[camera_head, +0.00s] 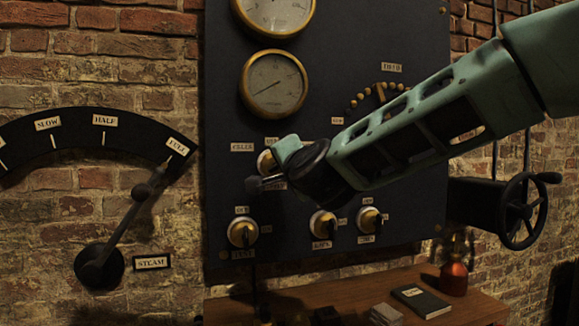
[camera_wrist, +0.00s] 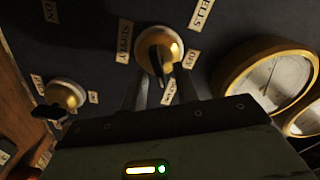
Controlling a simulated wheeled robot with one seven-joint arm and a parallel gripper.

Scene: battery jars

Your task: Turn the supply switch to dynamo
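The supply switch (camera_wrist: 152,45) is a round brass and cream knob with a dark lever on the dark panel. In the wrist view, the labels SUPPLY (camera_wrist: 124,40), CELLS (camera_wrist: 201,14) and OFF (camera_wrist: 190,58) stand around it. Another label (camera_wrist: 168,92) is partly hidden between my fingers and hard to read. My gripper (camera_wrist: 160,74) is open, with one finger on each side of the lever's end. I cannot tell whether either finger touches it. In the head view, my gripper (camera_head: 264,183) partly covers the switch (camera_head: 265,160).
Several similar knobs (camera_head: 242,232) sit lower on the panel. Two brass gauges (camera_head: 273,84) are above. A steam lever (camera_head: 130,215) is on the brick wall at left, and a handwheel (camera_head: 523,210) at right. A wooden shelf (camera_head: 470,303) below holds a book (camera_head: 421,301) and red lamp (camera_head: 454,278).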

